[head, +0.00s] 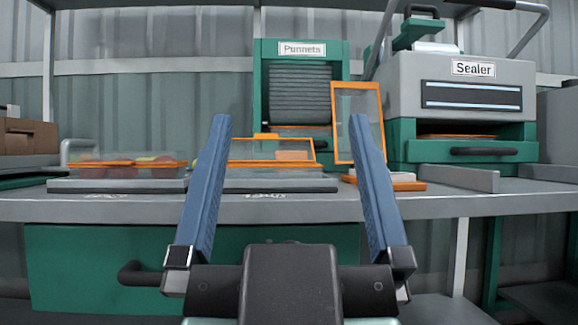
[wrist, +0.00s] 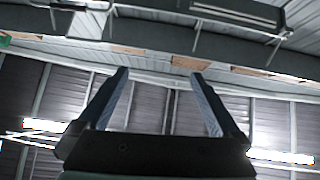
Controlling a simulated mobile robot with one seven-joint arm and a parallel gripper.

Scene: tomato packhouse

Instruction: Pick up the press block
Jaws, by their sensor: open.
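My gripper (head: 289,118) is open and empty, its two blue fingers wide apart and raised in front of the bench. In the wrist view my gripper (wrist: 160,75) is also open, with only the roof and wall behind it. A green block with a dark handle (head: 418,33) shows at the top of the grey and green sealer (head: 440,80), at the right. It looks like the press block, but I cannot tell for sure. It is well apart from my fingers, beyond them and to the right.
The grey bench (head: 120,207) runs across the view. On it are a clear punnet with red and yellow contents (head: 130,172) at left, an orange-edged clear container (head: 270,150), an upright orange-framed clear lid (head: 358,122), and the green punnet dispenser (head: 263,90). A low grey rail (head: 458,179) stands before the sealer.

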